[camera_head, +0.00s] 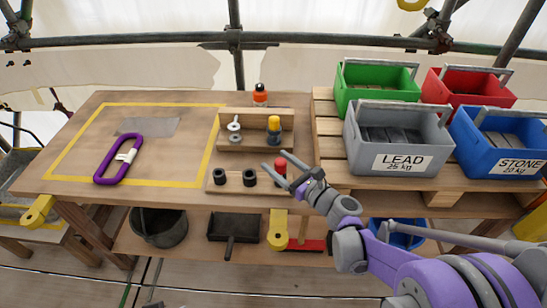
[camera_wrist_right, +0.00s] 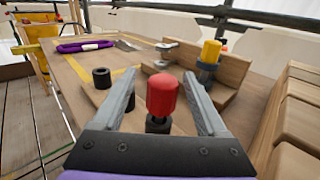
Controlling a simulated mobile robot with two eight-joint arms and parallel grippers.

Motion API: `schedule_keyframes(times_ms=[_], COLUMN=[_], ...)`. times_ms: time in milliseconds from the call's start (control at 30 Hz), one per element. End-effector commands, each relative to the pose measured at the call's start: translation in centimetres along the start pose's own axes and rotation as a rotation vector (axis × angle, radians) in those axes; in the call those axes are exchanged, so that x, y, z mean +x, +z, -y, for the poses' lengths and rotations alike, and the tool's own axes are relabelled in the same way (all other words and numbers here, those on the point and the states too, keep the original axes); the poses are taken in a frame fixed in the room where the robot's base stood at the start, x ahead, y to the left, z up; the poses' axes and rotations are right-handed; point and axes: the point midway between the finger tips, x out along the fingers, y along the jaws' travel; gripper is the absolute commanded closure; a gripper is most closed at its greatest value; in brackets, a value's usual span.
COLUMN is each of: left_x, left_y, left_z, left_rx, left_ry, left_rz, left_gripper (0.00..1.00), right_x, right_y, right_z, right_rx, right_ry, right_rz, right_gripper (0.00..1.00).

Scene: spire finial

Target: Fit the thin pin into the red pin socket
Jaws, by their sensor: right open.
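A red-capped piece (camera_head: 280,166) stands upright at the right end of the low wooden block (camera_head: 235,188), with a black collar below it. In the wrist view the red cap (camera_wrist_right: 162,95) is between the two fingers of my right gripper (camera_wrist_right: 161,76), which is open, with a gap on each side. My right gripper (camera_head: 276,160) also shows in the head view. Two black sockets (camera_head: 220,177) (camera_head: 249,178) stand to its left. A silver pin-like piece (camera_head: 235,130) and a yellow-topped piece (camera_head: 273,126) stand in the wooden rack behind. I cannot tell which piece is the thin pin. My left gripper is not in view.
A purple carabiner (camera_head: 118,158) lies inside the yellow-taped area at left. An orange bottle (camera_head: 260,95) stands behind the rack. A grey LEAD crate (camera_head: 398,140) and other crates stand on the pallet at right.

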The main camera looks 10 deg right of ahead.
Motion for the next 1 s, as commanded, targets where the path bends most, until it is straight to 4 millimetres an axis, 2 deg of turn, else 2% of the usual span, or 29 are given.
schedule_keyframes(times_ms=[33, 200, 400, 567, 1000], left_x=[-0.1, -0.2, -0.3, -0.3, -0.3], left_y=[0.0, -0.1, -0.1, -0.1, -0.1], left_z=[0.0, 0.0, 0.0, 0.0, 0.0], left_rx=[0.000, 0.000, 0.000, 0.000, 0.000], left_ry=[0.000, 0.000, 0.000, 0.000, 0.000], left_rz=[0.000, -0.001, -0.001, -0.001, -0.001], left_gripper=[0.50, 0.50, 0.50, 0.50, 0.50], right_x=[-1.5, -5.1, -7.5, -8.1, -8.0], right_y=[0.0, -0.1, 0.0, -0.1, -0.1], right_z=[0.4, 0.5, 0.5, 0.5, 0.6], right_rx=[-0.002, -0.003, -0.003, -0.002, -0.002], right_ry=[-0.016, -0.022, -0.021, -0.021, -0.021], right_rz=[-0.002, -0.004, -0.003, -0.003, -0.003], right_gripper=[0.25, 0.25, 0.25, 0.25, 0.25])
